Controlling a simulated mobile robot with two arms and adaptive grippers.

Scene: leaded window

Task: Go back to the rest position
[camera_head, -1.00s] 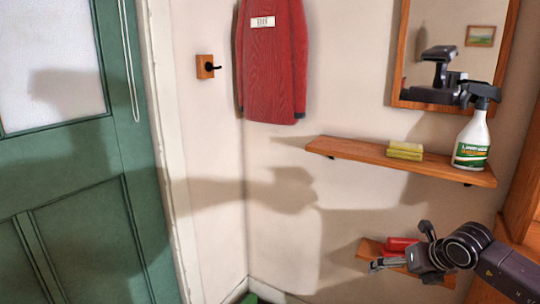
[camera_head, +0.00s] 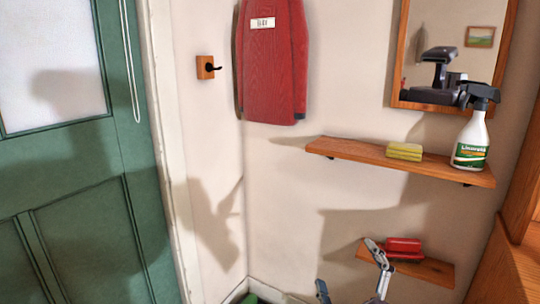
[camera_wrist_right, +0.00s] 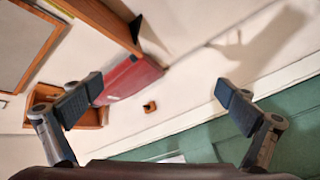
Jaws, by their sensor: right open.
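My right gripper (camera_head: 347,265) comes in from the bottom edge of the head view, fingers spread and empty. One finger tip reaches up in front of the lower wooden shelf (camera_head: 436,272), and the other is lower left of it. A red object (camera_head: 404,244) lies on that shelf, beside the finger and apart from the grip. In the right wrist view, both fingers of the right gripper (camera_wrist_right: 158,88) stand wide apart with nothing between them. My left gripper is not in view.
An upper shelf (camera_head: 350,149) holds a yellow sponge (camera_head: 405,151) and a spray bottle (camera_head: 471,141). A mirror (camera_head: 398,96) hangs above. A red garment (camera_head: 271,65) and a hook (camera_head: 206,67) are on the wall. A green door (camera_head: 75,190) is at left.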

